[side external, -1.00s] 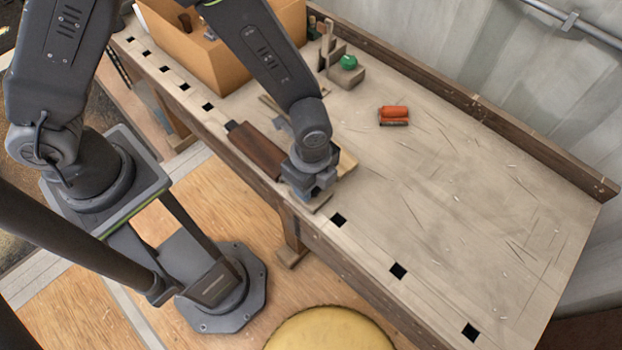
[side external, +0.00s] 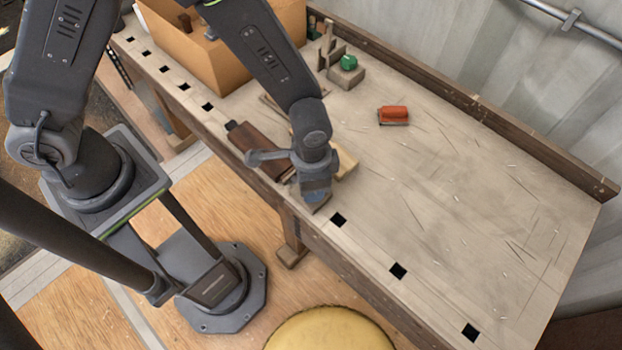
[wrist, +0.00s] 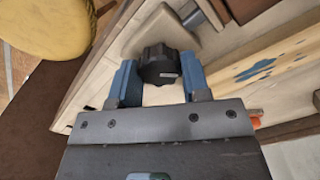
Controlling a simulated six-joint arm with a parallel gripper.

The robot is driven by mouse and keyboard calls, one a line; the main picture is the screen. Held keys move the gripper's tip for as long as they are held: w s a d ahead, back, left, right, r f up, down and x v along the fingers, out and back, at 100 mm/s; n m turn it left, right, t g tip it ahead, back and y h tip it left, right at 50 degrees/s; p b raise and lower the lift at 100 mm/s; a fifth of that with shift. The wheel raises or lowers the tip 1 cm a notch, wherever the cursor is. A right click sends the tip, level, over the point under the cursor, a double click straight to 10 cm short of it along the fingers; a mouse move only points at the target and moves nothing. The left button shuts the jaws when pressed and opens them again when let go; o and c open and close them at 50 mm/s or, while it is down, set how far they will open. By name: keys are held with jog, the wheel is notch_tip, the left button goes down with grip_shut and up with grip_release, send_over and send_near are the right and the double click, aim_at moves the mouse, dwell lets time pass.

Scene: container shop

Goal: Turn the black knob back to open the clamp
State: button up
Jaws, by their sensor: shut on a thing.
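The black knob (wrist: 160,64) is lobed and sits between the two blue fingertips of my gripper (wrist: 160,80) in the wrist view, with a pad against each side. My gripper is shut on it. A tan block (wrist: 190,38) is just behind the knob, with a grey metal part (wrist: 207,12) beside it. In the side view my gripper (side external: 316,194) is low over the bench's front edge and hides the knob and most of the clamp. How far the clamp is open cannot be seen.
A light wooden piece with blue marks (wrist: 265,72) lies right of the knob. A yellow stool (side external: 330,330) stands in front. The bench's right side is mostly clear.

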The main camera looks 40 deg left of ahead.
jog(key=n, duration=0.4)
jog(key=shift+n, duration=0.3)
jog(key=n, duration=0.4)
dwell(0.3)
jog(key=o, duration=0.9)
jog(key=shift+o, duration=0.2)
notch_tip(320, 180, up, 14)
jog(key=shift+f, duration=0.1)
